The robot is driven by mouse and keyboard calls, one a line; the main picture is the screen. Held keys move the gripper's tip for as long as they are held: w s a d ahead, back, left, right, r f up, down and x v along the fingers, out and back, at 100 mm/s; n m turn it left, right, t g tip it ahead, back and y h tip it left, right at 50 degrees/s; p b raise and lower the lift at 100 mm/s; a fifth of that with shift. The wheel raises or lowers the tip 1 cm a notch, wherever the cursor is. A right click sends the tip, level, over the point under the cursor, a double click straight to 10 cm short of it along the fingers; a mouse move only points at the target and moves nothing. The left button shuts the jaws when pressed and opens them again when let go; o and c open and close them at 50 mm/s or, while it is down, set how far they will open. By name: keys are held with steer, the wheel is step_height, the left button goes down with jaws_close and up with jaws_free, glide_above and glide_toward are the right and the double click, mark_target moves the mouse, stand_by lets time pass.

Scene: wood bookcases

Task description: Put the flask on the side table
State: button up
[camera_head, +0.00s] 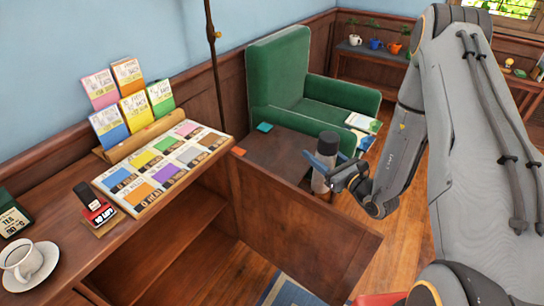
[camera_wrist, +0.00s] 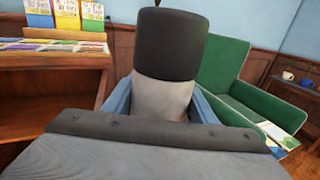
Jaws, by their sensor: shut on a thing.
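The flask (camera_head: 320,180) is upright, with a dark cap and a pale grey body. It also shows in the wrist view (camera_wrist: 165,98), between the blue fingers. My gripper (camera_head: 322,163) is shut on its body. The side table (camera_head: 285,150) has a dark wooden top between the bookcase and the green armchair. In the head view the flask overlaps the right end of this top. I cannot tell whether it touches the top or hangs above it. The flask's lower end is hidden in the wrist view.
A teal square (camera_head: 264,127) lies on the table's far side. An orange square (camera_head: 238,152) lies near its left corner. A brown wood panel (camera_head: 300,225) stands in front. The green armchair (camera_head: 285,75) is behind. The bookcase (camera_head: 150,225) holds cards and a cup (camera_head: 22,260).

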steer(key=w+a+f+n+g+y+b, duration=0.1)
steer(key=w+a+f+y+b, duration=0.1)
steer(key=w+a+b, duration=0.8)
steer(key=w+a+f+n+g+y+b, duration=0.1)
steer(key=w+a+f+b, duration=0.3)
steer(key=w+b, duration=1.05)
step_height(320, 180, down, 8)
steer(key=s+a, duration=0.1)
steer(key=shift+f+b, duration=0.2)
steer(key=shift+b, duration=0.15)
steer(key=shift+a+f, duration=0.1)
steer(key=shift+f, duration=0.05)
steer(key=o, duration=1.4)
steer(key=shift+c, duration=0.2)
steer(key=v, duration=1.2)
steer(key=shift+r, duration=0.25)
